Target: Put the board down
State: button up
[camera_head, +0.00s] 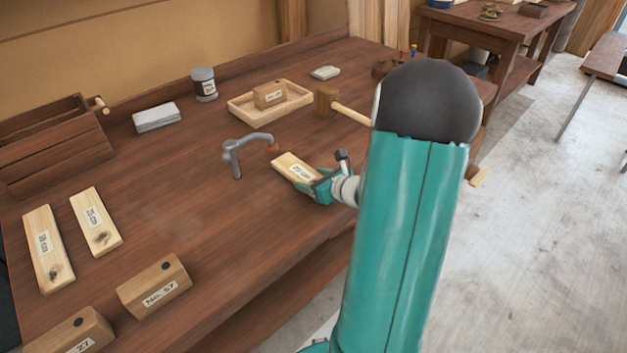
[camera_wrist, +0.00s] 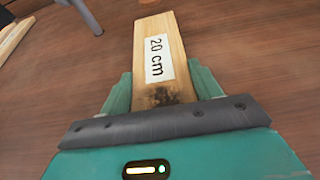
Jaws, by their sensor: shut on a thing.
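The board (camera_head: 293,166) is a short light wooden piece with a white label. In the wrist view the board (camera_wrist: 160,38) reads "20 cm" and has a dark knot near my jaws. My gripper (camera_head: 318,183) is shut on the board's near end, and the board points away from it. The head view shows the board over the front part of the brown workbench (camera_head: 190,222). I cannot tell whether it touches the bench top. The gripped end is partly hidden by my jaws.
A grey metal holdfast (camera_head: 236,155) stands just left of the board. Two labelled boards (camera_head: 48,247) (camera_head: 96,221) lie at the left. A block marked No. 57 (camera_head: 154,287) is at the front. A mallet (camera_head: 328,101) and a wooden tray (camera_head: 240,112) lie behind. Bench between is clear.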

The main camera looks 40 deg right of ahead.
jog(key=shift+f, duration=0.35)
jog(key=o, duration=1)
jog(key=shift+o, duration=0.2)
jog(key=shift+r, duration=0.1)
